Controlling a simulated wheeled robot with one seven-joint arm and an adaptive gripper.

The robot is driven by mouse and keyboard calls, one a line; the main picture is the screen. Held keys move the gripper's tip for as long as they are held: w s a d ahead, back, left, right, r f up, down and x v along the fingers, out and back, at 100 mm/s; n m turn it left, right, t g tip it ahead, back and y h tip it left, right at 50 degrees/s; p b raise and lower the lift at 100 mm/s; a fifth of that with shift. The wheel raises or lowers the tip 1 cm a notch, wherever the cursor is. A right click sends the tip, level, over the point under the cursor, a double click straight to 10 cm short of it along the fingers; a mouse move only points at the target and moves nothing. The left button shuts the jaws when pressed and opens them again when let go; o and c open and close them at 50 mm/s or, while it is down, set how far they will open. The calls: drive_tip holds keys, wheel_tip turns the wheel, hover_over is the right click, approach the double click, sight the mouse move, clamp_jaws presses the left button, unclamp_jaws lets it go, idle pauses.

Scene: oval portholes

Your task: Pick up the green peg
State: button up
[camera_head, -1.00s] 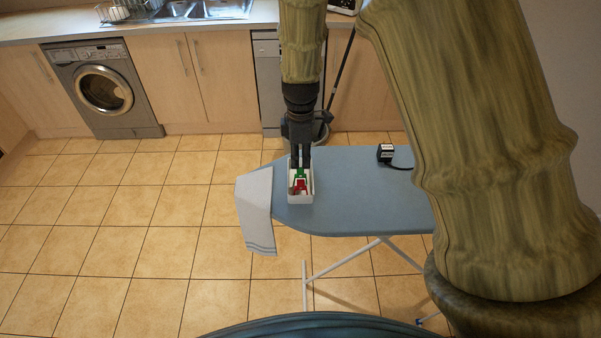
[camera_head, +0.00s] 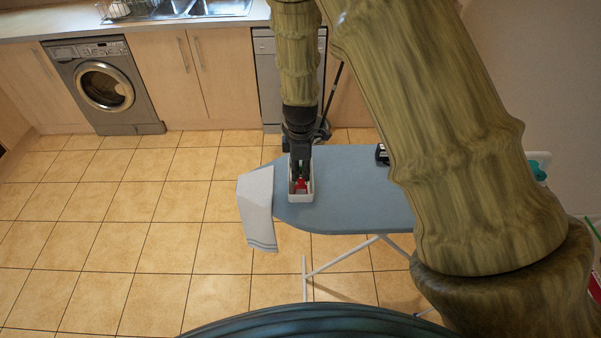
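A small white box (camera_head: 301,198) stands near the left end of the blue ironing board. A red piece (camera_head: 300,185) shows inside it. The green peg cannot be made out now; my gripper covers the back part of the box. My gripper (camera_head: 300,176) points down at the box, with its fingertips at or inside the opening. Whether the fingers are apart or closed on something is too small and hidden to tell.
The ironing board (camera_head: 345,205) has clear room right of the box. A grey towel (camera_head: 257,208) hangs over its left end. A black object (camera_head: 382,154) sits at the back, partly behind my arm. Tiled floor lies around.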

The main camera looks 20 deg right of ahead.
drive_tip(key=c, duration=0.5)
drive_tip(key=shift+r, duration=0.15)
